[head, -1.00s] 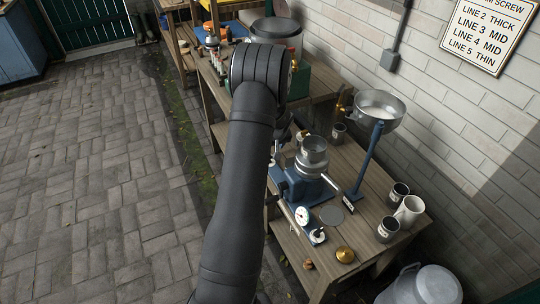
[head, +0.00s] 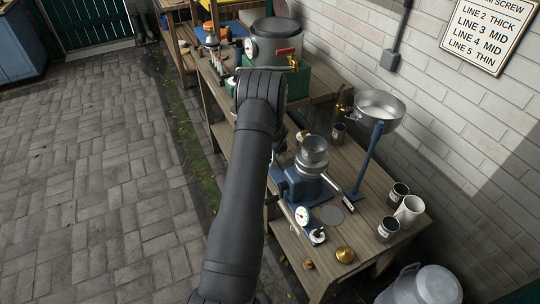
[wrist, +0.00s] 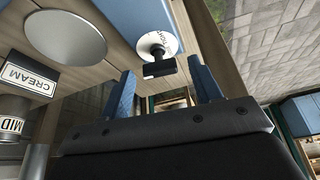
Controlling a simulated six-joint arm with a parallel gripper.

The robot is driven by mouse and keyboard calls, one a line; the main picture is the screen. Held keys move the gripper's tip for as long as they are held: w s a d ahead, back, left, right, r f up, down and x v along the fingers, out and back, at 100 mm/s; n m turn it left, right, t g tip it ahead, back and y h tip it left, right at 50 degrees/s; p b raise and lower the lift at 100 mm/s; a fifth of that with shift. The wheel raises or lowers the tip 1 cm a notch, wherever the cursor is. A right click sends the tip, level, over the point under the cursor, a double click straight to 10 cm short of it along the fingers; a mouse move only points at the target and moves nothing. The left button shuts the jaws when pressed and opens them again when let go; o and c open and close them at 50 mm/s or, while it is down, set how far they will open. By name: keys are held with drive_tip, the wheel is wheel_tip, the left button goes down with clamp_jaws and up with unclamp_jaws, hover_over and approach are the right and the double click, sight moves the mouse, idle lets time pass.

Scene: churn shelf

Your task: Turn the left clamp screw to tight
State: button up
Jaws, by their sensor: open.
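A white printed disc with a black bar (wrist: 158,66) shows in the wrist view, beside a blue base. My gripper (wrist: 162,72) is open. Its two blue fingers are either side of the bar, apart from it as seen here. In the head view my arm hides the gripper. A blue machine (head: 300,187) stands on the bench there, with a white dial (head: 302,215) and a small white disc (head: 317,236) at its front.
A round grey plate (wrist: 65,35) and a CREAM label (wrist: 28,75) lie left of the fingers. A gauged pot (head: 276,45) is farther back.

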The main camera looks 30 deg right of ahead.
drive_tip(key=c, duration=1)
drive_tip(key=shift+m, duration=0.4)
drive_tip(key=shift+w+a+m+g+h, duration=0.15)
drive_tip(key=shift+m+h, duration=0.2)
drive_tip(key=shift+m, duration=0.5)
drive_tip(key=shift+s+a+m+g+h, duration=0.15)
drive_tip(key=shift+m+h, duration=0.2)
drive_tip(key=shift+m, duration=0.5)
drive_tip(key=m, duration=0.2)
drive_tip(key=m+g+h, duration=0.1)
drive_tip(key=shift+w+m, duration=0.25)
drive_tip(key=shift+m, duration=0.15)
drive_tip(key=m+g+h, duration=0.1)
drive_tip(key=m, duration=0.3)
drive_tip(key=shift+w, duration=0.15)
drive_tip(key=shift+w+m+g, duration=0.15)
drive_tip(key=shift+m+g, duration=0.75)
drive_tip(key=shift+m, duration=1.1)
